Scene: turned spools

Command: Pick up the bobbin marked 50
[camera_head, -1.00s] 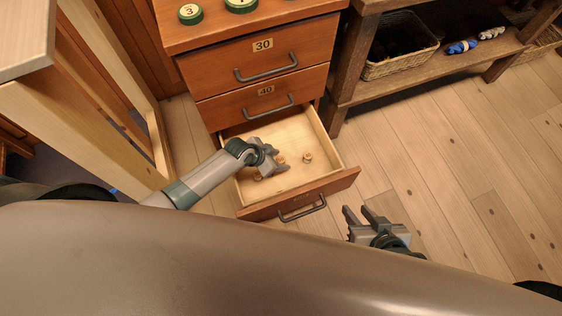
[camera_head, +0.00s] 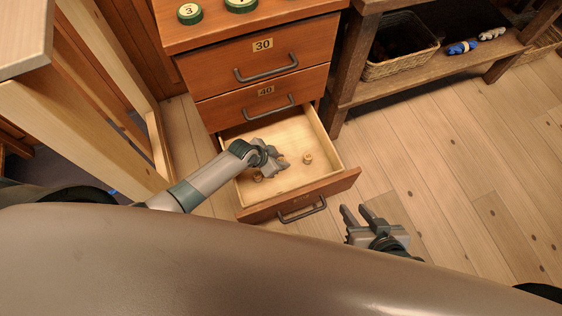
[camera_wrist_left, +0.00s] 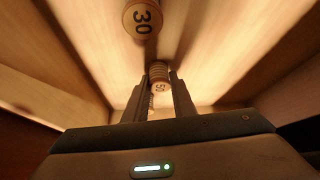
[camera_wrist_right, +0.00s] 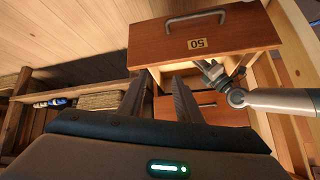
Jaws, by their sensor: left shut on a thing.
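The bobbin marked 50 (camera_wrist_left: 160,76) is a small wooden spool between the two fingers of my left gripper (camera_wrist_left: 161,88), which is shut on it. In the head view my left gripper (camera_head: 281,166) is inside the open bottom drawer (camera_head: 328,186), and its fingers largely hide the bobbin. A bobbin marked 30 (camera_wrist_left: 142,18) lies apart from the fingers in the left wrist view. Two other bobbins lie in the drawer in the head view, one at the right (camera_head: 307,158) and one at the left (camera_head: 257,176). My right gripper (camera_head: 357,212) is open and empty, outside the drawer.
The drawer front marked 50 (camera_wrist_right: 197,44) shows in the right wrist view. Shut drawers marked 30 (camera_head: 262,45) and 40 (camera_head: 266,91) are above it. A shelf with a wicker basket (camera_head: 400,66) stands to the right. The wooden floor (camera_head: 460,150) at the right is clear.

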